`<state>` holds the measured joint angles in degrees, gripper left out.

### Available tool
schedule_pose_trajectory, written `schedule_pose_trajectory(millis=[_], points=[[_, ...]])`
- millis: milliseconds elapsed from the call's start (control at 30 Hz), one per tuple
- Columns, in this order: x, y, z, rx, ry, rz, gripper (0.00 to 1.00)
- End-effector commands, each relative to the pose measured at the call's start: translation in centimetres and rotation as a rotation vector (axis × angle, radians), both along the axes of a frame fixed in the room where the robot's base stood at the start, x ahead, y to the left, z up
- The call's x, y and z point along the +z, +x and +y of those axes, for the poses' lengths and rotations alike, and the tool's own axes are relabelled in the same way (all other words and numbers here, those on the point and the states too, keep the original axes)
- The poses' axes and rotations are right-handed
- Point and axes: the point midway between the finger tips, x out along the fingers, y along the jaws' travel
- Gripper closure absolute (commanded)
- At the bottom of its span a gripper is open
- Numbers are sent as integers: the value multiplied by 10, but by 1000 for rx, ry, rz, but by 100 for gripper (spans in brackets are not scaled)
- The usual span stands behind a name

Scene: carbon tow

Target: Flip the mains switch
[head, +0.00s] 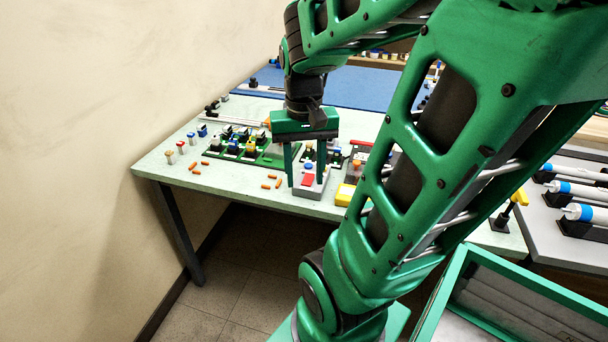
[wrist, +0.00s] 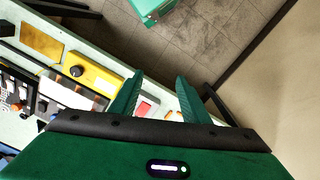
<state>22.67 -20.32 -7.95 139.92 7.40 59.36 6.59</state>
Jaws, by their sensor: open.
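A small grey box with a red switch (head: 308,180) and a blue round part (head: 308,167) sits near the front edge of the pale green table; I take the red part for the mains switch. My green gripper (head: 305,184) points down over this box, its two fingers apart on either side of the red switch in the picture. In the wrist view, the red switch (wrist: 144,108) shows between the open fingers of my gripper (wrist: 160,77), closer to the left finger. Nothing is held. Whether the fingers touch the box cannot be told.
A yellow box with a black knob (wrist: 77,71) stands beside the grey box; it also shows in the head view (head: 345,194). Several orange pieces (head: 272,182) lie left of it. Green boards with small parts (head: 245,146) are behind. A green-rimmed bin (head: 448,285) stands at lower right.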

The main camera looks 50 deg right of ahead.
Motion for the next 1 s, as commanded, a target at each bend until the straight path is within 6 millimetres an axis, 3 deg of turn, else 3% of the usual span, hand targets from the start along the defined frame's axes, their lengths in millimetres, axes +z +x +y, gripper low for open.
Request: schedule_pose_trajectory(millis=[200, 400, 667, 1000], points=[[1, 52, -62, -234, -5, 2, 58], [-6, 79, -105, -375, 11, -9, 58], [-17, 88, -121, -427, 20, -15, 58], [-72, 87, -120, -426, 21, -12, 58]])
